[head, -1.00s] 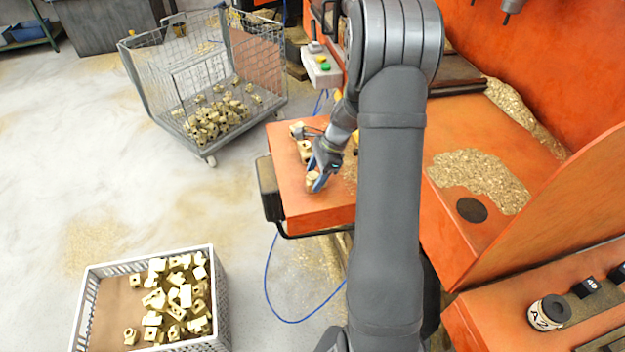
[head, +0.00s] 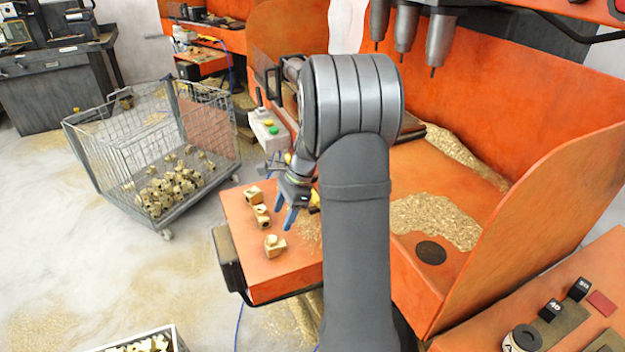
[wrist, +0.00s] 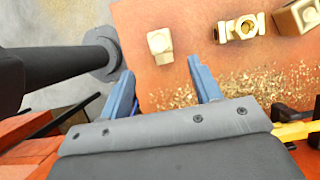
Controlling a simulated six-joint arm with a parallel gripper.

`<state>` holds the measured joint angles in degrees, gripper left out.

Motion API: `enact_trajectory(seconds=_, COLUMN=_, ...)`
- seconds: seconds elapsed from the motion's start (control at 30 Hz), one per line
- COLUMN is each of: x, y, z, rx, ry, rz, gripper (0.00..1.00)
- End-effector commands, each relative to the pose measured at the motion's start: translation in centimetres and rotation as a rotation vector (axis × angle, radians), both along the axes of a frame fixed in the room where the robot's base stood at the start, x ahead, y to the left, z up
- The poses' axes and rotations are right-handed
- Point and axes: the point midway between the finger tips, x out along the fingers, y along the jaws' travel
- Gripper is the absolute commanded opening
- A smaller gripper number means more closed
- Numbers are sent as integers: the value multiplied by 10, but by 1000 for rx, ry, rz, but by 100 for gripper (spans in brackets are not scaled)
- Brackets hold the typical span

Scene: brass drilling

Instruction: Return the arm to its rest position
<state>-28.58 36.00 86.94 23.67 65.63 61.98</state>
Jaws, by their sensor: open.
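My gripper (head: 286,218) is open and empty, with blue fingers pointing down over the orange side table (head: 266,288). In the wrist view its two fingers (wrist: 163,88) stand apart with nothing between them. Three brass parts stand in a row on the table: a near one (head: 275,245), a middle one (head: 262,216) and a far one (head: 253,195). The near part (wrist: 160,45) shows beyond the fingers in the wrist view, apart from them. My grey arm rises in front of the machine and hides part of it.
A wire cart (head: 150,160) with brass parts stands at left. A crate (head: 165,335) of parts is at the bottom edge. The orange machine guard (head: 540,215) rises at right, with drill spindles (head: 440,40) above. Brass chips (head: 435,215) lie on the machine bed.

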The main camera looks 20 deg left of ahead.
Motion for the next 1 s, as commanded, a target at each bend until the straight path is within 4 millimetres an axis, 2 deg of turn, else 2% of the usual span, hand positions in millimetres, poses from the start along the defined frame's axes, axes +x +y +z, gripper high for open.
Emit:
enact_trajectory(seconds=0.17, x=-7, y=6, z=-19, rx=-1, ry=4, rz=2, gripper=58)
enact_trajectory(seconds=0.7, x=-34, y=32, z=-116, rx=-3, ry=3, rz=1, gripper=58)
enact_trajectory(seconds=0.8, x=-32, y=32, z=-93, rx=2, ry=-3, rz=0, gripper=58)
enact_trajectory(seconds=1.0, x=-32, y=32, z=-76, rx=0, ry=-2, rz=1, gripper=58)
